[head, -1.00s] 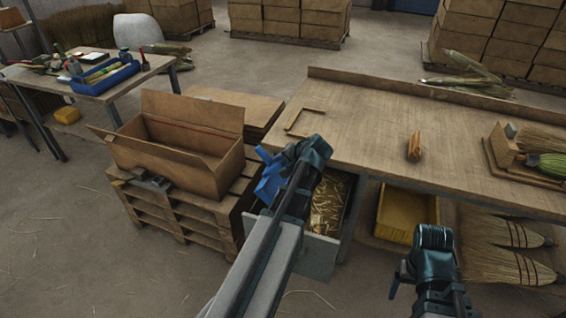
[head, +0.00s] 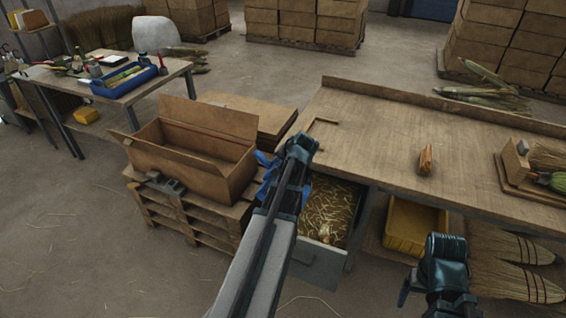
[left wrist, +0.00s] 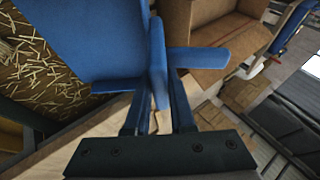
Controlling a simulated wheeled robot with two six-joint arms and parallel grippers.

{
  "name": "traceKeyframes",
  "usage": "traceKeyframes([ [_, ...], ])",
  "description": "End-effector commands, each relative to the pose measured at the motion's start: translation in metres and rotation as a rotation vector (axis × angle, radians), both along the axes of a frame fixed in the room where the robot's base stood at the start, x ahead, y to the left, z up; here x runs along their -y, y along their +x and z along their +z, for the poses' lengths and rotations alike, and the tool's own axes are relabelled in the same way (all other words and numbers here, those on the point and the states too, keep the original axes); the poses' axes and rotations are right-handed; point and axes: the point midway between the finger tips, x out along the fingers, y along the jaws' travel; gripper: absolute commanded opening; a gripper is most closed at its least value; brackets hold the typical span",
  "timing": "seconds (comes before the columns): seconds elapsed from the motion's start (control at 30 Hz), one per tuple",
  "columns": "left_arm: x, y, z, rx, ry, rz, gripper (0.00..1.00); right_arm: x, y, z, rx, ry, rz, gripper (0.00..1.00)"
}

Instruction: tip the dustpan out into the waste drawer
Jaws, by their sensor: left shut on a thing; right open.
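The blue dustpan (head: 266,172) shows in part beside the open waste drawer (head: 316,263), partly hidden by my left arm. My left gripper (left wrist: 156,105) is shut on the dustpan's handle. In the left wrist view the broad blue pan (left wrist: 80,38) looks steeply tilted, and no debris shows on its visible face. The drawer's straw (left wrist: 30,62) lies beside and beyond the pan there. In the head view pale straw (head: 333,205) covers much of the drawer's inside. My right gripper (head: 406,289) is open and empty, low in front of the bench.
A cardboard box (head: 185,165) on a pallet (head: 180,215) is close left of the drawer. A yellow bin (head: 414,228) sits under the bench.

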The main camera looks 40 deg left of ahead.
Motion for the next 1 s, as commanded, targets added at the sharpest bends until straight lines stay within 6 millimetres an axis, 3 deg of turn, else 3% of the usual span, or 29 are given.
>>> traceKeyframes([
  [0.83,-0.045,-0.010,0.022,0.060,-0.238,0.002,0.00,0.000,0.000,0.044,0.000,0.000,0.000,0.82],
  [1.0,-0.055,-0.012,0.022,0.099,-0.399,0.007,0.00,0.000,0.000,0.053,0.000,0.000,0.000,0.82],
])
